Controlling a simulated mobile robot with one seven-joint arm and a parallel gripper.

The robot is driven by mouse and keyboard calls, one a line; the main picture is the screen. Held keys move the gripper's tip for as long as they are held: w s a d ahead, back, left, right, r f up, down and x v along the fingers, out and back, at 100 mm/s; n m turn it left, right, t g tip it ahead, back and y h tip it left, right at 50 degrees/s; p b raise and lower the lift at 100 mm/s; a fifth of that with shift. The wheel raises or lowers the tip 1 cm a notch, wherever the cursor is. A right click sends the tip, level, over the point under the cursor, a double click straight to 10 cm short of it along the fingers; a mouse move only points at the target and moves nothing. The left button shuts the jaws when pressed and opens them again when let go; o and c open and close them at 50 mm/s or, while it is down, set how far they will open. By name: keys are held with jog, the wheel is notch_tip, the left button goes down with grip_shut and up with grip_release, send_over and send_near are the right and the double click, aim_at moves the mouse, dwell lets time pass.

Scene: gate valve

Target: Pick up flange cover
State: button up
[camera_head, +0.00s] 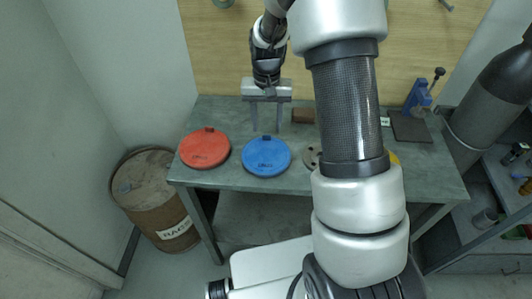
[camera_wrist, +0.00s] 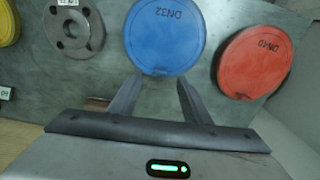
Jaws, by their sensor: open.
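A blue round cover (camera_head: 267,156) lies flat on the grey workbench, with a small raised tab at its far edge. It also shows in the wrist view (camera_wrist: 165,35), marked DN32. A red round cover (camera_head: 204,149) lies to its left, marked DN40 in the wrist view (camera_wrist: 256,62). A yellow disc (camera_wrist: 8,22) shows at the wrist view's left edge; my arm mostly hides it in the head view. A grey metal flange with bolt holes (camera_wrist: 74,30) lies beside the blue cover. My gripper (camera_head: 267,128) is open and empty, its fingers pointing at the blue cover's far edge, also in the wrist view (camera_wrist: 160,82).
The workbench (camera_head: 237,181) has bare room in front of the covers. A blue vise (camera_head: 417,97) stands at the right. A brown block (camera_head: 303,116) lies behind the flange. A barrel marked RAGS (camera_head: 158,200) stands on the floor left. A gas cylinder (camera_head: 488,110) stands right.

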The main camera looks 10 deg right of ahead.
aim_at(267, 135)
notch_tip(267, 135, down, 4)
jog(key=shift+s, duration=0.15)
grip_shut()
